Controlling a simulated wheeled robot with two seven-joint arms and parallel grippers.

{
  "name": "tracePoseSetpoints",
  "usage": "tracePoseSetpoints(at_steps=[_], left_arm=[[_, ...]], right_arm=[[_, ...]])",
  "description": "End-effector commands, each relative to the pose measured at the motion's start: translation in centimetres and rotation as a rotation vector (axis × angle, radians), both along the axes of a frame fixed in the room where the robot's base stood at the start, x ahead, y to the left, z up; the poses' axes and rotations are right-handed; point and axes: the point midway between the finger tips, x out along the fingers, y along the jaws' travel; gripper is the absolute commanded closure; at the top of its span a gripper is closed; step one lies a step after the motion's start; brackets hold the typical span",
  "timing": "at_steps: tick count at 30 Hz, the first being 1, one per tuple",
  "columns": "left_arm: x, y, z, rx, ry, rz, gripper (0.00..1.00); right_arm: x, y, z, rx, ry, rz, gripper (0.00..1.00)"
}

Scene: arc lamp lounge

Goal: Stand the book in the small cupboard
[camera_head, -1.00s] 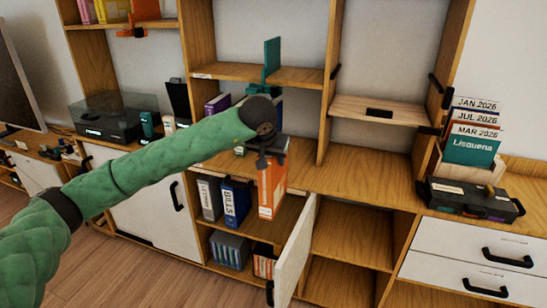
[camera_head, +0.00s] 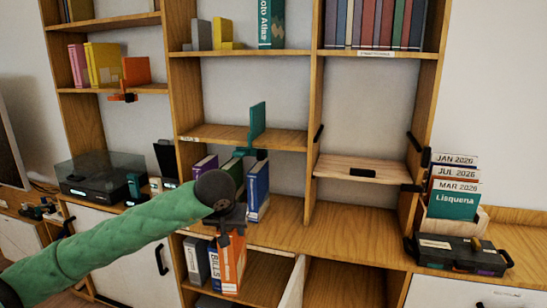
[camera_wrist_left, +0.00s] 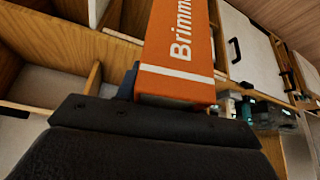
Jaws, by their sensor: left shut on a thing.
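My left gripper (camera_head: 232,222) is shut on an orange book (camera_head: 234,260) with a white label and holds it upright, hanging below the jaws. In the left wrist view the orange book (camera_wrist_left: 180,50) shows the letters "Brimm" and a white stripe. The open cupboard (camera_head: 268,278) lies under the worktop, with its pale door (camera_head: 293,286) swung out at its right. A blue binder marked BILLS (camera_head: 216,268) and a grey one (camera_head: 196,258) stand inside on the left. The orange book appears just right of the blue binder; I cannot tell how deep it is. My right gripper is not in view.
Blue and purple books (camera_head: 257,190) stand on the worktop (camera_head: 330,232) behind my left gripper. A black case (camera_head: 460,254) and a card holder (camera_head: 452,208) stand at the right. The worktop's middle is clear.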

Motion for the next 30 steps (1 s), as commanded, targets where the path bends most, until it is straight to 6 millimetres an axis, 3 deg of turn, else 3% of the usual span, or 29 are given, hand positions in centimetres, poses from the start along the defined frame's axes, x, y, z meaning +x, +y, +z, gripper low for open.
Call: tracePoseSetpoints(at_steps=[1,6,15,21,30], left_arm=[[-0.6,1.1,-0.2,0.001,0.002,0.009,1.0],[-2.5,4.2,-2.6,0.002,0.003,0.037,1.0],[-5.1,8.4,-7.0,0.001,0.002,0.082,1.0],[-6.3,9.2,-8.9,0.0,0.0,0.091,1.0],[-6.7,9.1,-9.5,-0.001,-0.002,0.093,1.0]], right_arm=[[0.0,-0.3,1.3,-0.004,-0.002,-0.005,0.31],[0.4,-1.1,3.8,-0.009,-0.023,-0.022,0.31],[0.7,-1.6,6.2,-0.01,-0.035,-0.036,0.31],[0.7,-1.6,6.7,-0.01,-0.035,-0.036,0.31],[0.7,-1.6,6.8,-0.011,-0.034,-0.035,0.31]])
